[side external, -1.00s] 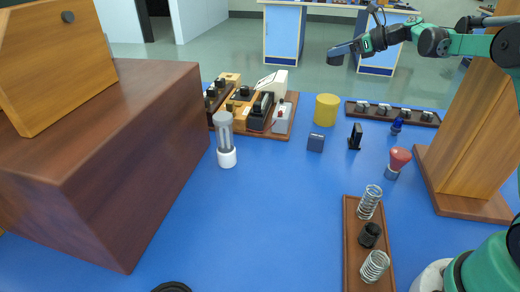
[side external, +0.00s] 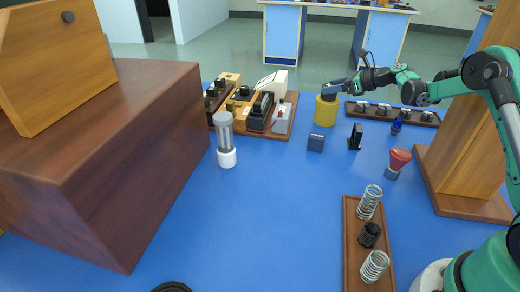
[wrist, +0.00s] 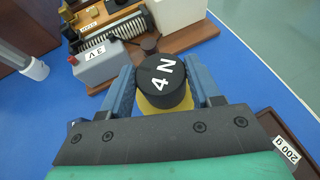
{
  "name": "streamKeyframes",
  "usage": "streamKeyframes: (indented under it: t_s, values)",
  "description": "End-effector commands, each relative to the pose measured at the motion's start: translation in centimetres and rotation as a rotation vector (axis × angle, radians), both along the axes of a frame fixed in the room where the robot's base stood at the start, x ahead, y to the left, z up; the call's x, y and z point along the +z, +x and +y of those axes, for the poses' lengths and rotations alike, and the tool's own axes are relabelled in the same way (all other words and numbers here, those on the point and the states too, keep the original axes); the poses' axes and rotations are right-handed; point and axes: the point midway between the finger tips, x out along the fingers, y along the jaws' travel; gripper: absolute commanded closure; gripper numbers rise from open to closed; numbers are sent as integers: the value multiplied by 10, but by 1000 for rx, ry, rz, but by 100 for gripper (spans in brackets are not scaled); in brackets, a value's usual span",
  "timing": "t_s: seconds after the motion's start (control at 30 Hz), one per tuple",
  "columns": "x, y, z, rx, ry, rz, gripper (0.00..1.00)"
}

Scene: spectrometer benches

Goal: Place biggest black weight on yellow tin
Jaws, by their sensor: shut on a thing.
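A black cylindrical weight marked "4 N" (wrist: 162,78) is between the fingers of my gripper (wrist: 165,95) in the wrist view. My gripper is shut on it. The yellow tin (side external: 326,112) stands upright on the blue bench, and part of it shows under the weight in the wrist view (wrist: 168,109). In the side view my gripper (side external: 331,91) is at the top of the tin, with the weight on or just above it. I cannot tell whether the weight touches the tin. A smaller black weight (side external: 370,234) sits in the wooden tray at the front right.
A wooden board with electrical apparatus (side external: 270,133) is left of the tin. A dark rack (side external: 425,119) with several metal weights lies right of it. A small grey block (side external: 316,143) and a black stand (side external: 355,137) are in front.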

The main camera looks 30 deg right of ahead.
Motion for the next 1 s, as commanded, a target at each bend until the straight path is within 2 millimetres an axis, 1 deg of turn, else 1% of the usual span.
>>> streamKeyframes:
  t_s: [0.03,0.07,0.1,0.13,0.17,0.43,0.5,0.57,0.67,0.8,0.9,1.0]
  values:
    - [-1,0,0,0,0,-1,100]
    - [-1,0,0,0,0,0,35]
    - [-1,0,0,0,0,0,24]
    - [-1,0,0,0,0,0,15]
    - [-1,0,0,0,0,0,12]
    - [-1,0,0,0,0,0,12]
    - [2,0,0,0,0,0,12]
    - [5,-5,-3,-1,0,0,12]
    - [12,-18,-9,-4,0,0,12]
    - [26,-45,-22,-4,0,-1,12]
    - [51,-42,-19,1,0,0,12]
    - [70,-41,-19,0,0,0,12]
